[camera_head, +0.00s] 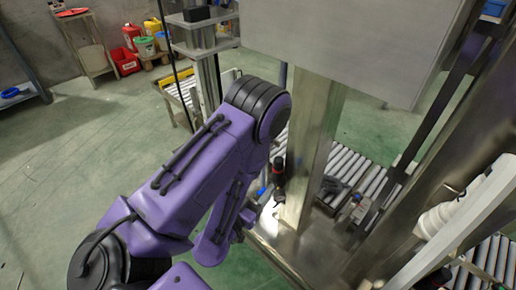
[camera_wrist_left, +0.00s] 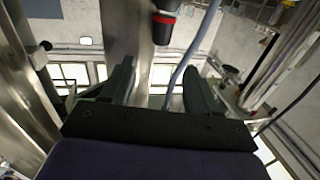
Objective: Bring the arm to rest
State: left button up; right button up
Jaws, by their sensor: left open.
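My left arm (camera_head: 195,165), purple with black joints, comes in from the left and bends down at a black elbow in the head view. My left gripper (camera_wrist_left: 158,85) shows in the left wrist view with its two dark fingers spread apart and nothing between them. In the head view it is mostly hidden behind the forearm. A black tool with a red band (camera_wrist_left: 163,25) hangs ahead of the fingers, apart from them. A similar black and red piece shows in the head view (camera_head: 278,168), by the steel post. My right gripper is not in view.
A steel post (camera_head: 310,150) and a large grey box (camera_head: 350,40) stand close to the right of my arm. A roller conveyor (camera_head: 345,165) runs behind. Green floor (camera_head: 70,150) at left is clear.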

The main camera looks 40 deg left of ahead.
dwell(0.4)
pick_arm(q)
jog(key=s+d+f+n+g+h+p, duration=0.1)
jog(key=s+d+f+n+g+p, duration=0.2)
jog(key=f+g, duration=0.55)
jog(key=s+a+f+n+g+y+p, duration=0.1)
jog(key=s+a+f+g+p, duration=0.1)
jog(key=s, duration=0.5)
jog(key=s+a+f+n+g+y+p, duration=0.1)
jog(key=s+f+g+p, duration=0.1)
jog(key=s, duration=0.6)
jog(key=shift+s+a+f+n+g+p, duration=0.3)
jog(key=shift+a+n+g+p, duration=0.1)
jog(key=shift+g+p, duration=0.6)
